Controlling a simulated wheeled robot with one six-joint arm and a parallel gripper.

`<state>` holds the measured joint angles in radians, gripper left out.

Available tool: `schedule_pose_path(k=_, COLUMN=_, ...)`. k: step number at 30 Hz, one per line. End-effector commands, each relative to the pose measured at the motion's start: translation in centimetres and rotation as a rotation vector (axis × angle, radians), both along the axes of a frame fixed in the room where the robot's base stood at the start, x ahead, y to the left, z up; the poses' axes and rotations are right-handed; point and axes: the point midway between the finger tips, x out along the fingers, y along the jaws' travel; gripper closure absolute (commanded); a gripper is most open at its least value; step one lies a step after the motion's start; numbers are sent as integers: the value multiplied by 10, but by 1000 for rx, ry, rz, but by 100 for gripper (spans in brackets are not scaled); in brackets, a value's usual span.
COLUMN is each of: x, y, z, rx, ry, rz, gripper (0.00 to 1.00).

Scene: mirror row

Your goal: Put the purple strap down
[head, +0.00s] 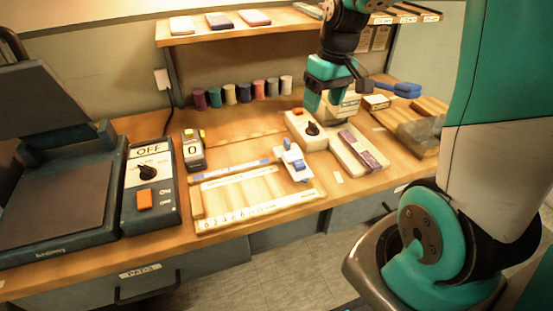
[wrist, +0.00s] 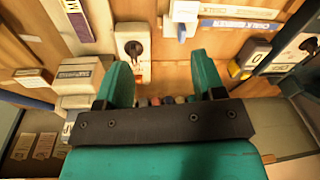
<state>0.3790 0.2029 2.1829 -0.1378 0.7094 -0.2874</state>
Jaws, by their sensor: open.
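The purple strap (head: 364,150) lies flat along a pale board (head: 350,166) on the bench, right of centre. It also shows at the upper left in the wrist view (wrist: 79,27). My gripper (head: 318,104) is above the back of the bench, behind and to the left of the strap and apart from it. In the wrist view its two teal fingers (wrist: 163,75) are spread, with nothing held between them.
A switch box with a black knob (head: 311,129) stands left of the strap. A white slider fixture (head: 293,160) sits on a ruled board. Several coloured spools (head: 244,92) line the back under a shelf (head: 240,32). A blue-handled tool (head: 402,89) lies at the right.

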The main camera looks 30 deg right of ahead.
Motion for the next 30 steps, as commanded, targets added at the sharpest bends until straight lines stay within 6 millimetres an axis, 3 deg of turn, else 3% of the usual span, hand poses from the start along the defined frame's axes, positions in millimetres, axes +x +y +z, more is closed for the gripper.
schedule_pose_path(k=1, x=-9, y=52, z=16, rx=27, ry=-28, rz=102, gripper=37)
schedule_pose_path(k=3, x=-32, y=113, z=31, rx=77, ry=-53, rz=225, gripper=37)
schedule_pose_path(k=6, x=-80, y=183, z=46, rx=146, ry=-69, rz=389, gripper=37)
schedule_pose_path(k=9, x=-125, y=223, z=54, rx=202, ry=-71, rz=514, gripper=37)
schedule_pose_path(k=12, x=-156, y=242, z=57, rx=236, ry=-66, rz=587, gripper=37)
schedule_pose_path(k=15, x=-169, y=249, z=59, rx=250, ry=-63, rz=617, gripper=37)
schedule_pose_path(k=23, x=-169, y=249, z=60, rx=251, ry=-62, rz=617, gripper=37)
schedule_pose_path(k=30, x=-168, y=249, z=91, rx=250, ry=-63, rz=617, gripper=37)
